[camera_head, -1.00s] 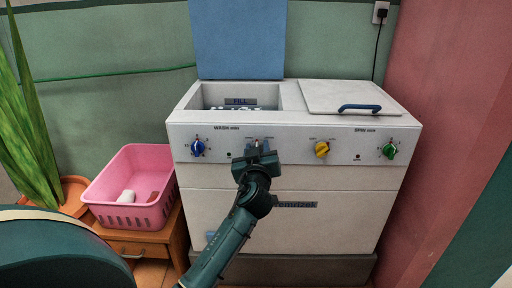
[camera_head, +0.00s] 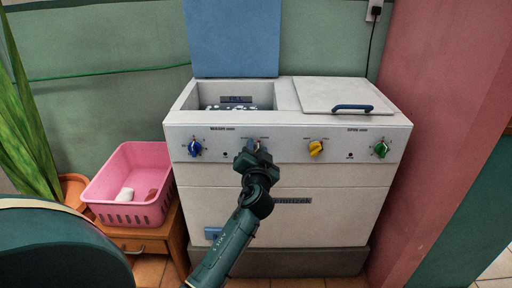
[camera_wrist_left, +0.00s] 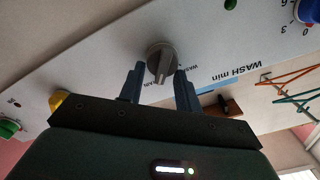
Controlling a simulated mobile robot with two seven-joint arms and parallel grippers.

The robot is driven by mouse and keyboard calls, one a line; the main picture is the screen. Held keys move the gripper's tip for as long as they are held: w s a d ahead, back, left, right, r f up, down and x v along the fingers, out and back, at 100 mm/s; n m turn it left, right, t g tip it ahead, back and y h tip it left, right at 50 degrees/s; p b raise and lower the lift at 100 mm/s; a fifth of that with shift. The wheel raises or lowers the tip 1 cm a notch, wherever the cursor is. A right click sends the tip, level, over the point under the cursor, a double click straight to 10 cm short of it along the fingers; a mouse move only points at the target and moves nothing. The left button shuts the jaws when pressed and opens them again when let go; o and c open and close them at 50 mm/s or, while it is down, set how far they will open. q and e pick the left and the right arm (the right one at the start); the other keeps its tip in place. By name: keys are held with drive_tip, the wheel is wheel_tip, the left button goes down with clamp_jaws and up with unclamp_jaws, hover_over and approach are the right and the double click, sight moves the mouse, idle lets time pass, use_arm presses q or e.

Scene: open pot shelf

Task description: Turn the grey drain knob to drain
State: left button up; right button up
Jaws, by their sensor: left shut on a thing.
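The grey drain knob (camera_wrist_left: 160,58) shows in the left wrist view on the white control panel, with small printing beside its base. My left gripper (camera_wrist_left: 161,76) has one finger on each side of the knob's grip and is shut on it. In the head view my left gripper (camera_head: 256,149) is at the panel front, between the blue and yellow knobs, and covers most of the grey knob. My right gripper is not in view.
The white washing machine (camera_head: 285,212) has a blue knob (camera_head: 194,148) left of my gripper, and a yellow knob (camera_head: 316,149) and green knob (camera_head: 381,149) to the right. Its blue lid (camera_head: 232,40) is raised. A pink basket (camera_head: 128,180) stands at the left.

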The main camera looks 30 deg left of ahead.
use_arm(q)
drive_tip(key=shift+m, duration=0.8)
drive_tip(key=o, duration=1)
drive_tip(key=shift+c, duration=0.2)
drive_tip(key=shift+d, duration=0.1)
drive_tip(key=shift+f, duration=0.1)
